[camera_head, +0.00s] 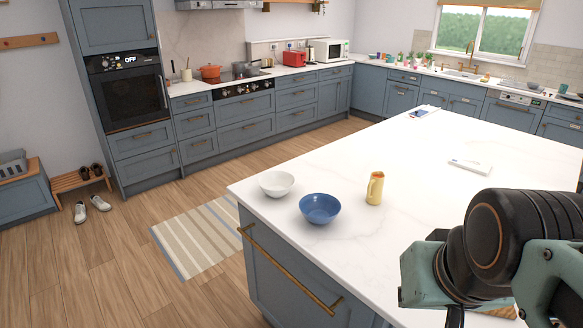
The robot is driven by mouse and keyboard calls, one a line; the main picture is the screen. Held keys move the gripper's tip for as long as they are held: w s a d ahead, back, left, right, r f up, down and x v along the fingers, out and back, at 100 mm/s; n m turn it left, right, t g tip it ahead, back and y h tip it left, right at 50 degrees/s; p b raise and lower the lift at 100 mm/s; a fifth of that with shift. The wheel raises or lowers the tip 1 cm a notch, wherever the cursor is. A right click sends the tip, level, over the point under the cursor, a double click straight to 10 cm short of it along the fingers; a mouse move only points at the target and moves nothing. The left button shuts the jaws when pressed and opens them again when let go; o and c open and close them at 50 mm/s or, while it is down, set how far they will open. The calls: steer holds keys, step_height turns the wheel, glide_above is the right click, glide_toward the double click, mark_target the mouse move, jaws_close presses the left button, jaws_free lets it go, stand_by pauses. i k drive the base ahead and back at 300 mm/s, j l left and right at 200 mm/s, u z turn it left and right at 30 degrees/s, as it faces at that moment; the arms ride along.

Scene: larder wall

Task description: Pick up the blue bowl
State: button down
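A blue bowl (320,209) stands upright on the white island top, near its left front edge. Its inside looks empty. A white bowl (276,184) stands to its left, a little apart. Part of my arm, black and teal, fills the lower right of the view over the island. The fingertips of my gripper cannot be made out, and nothing of mine touches the bowl.
The white island top (430,165) has clear room behind and right of the jug. A white flat object (469,166) lies farther back. A brass handle (285,268) runs along the island's front. A striped rug (195,237) lies on the floor at left.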

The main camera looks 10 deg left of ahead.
mark_target(319, 209)
steer(key=l+u, duration=0.15)
steer(key=u, duration=0.25)
steer(key=l+u, duration=0.2)
steer(key=u, duration=0.15)
steer(key=i+l, duration=0.4)
steer(key=i, duration=0.1)
